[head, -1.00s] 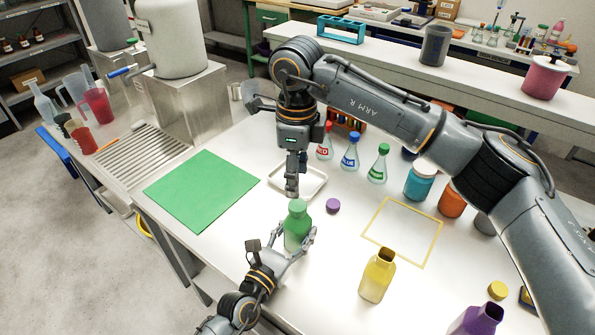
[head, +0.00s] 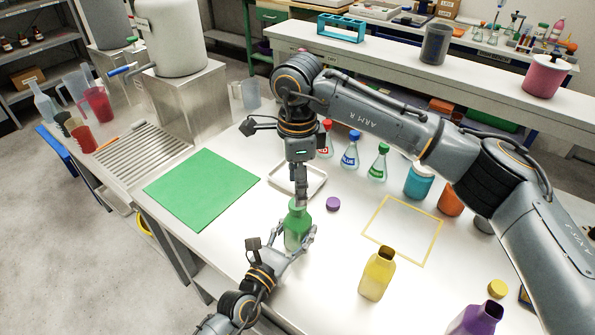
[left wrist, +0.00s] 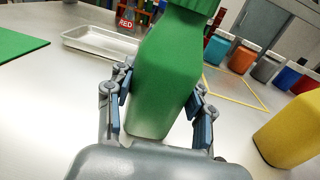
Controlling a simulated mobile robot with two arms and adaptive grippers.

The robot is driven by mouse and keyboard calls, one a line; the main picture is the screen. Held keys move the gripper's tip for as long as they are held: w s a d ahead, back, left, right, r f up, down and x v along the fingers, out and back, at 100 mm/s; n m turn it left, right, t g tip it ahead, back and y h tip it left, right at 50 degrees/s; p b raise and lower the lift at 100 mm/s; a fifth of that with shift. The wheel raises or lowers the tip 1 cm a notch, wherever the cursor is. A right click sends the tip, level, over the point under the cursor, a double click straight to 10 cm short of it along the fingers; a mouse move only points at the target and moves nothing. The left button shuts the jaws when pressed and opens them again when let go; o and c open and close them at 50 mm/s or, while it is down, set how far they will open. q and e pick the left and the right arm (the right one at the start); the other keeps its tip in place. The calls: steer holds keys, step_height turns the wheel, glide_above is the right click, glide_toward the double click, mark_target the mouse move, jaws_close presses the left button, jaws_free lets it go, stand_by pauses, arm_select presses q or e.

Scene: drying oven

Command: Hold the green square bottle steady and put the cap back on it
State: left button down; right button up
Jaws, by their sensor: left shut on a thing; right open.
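The green square bottle (head: 293,236) stands upright on the white table; it fills the middle of the left wrist view (left wrist: 165,75). My left gripper (head: 297,241) is shut around its body, one finger on each side, as the left wrist view also shows (left wrist: 160,103). The green cap (left wrist: 196,4) shows at the bottle's top, cut off by the picture edge; I cannot tell how tightly it sits. My right gripper (head: 301,202) points down right over the bottle's top and is open. Its fingertips overlap the cap in the head view, and whether they touch it is unclear.
A purple cap (head: 333,204) lies right of the bottle. An open yellow bottle (head: 377,276) and an open purple bottle (head: 478,321) stand front right, with a yellow cap (head: 497,288) nearby. A metal tray (head: 314,182) lies behind; a green mat (head: 202,187) is left.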

steer(key=shift+f, duration=2.55)
jaws_close()
steer(key=shift+m, duration=0.9)
steer(key=shift+o, duration=0.7)
jaws_free()
step_height(320, 180, up, 12)
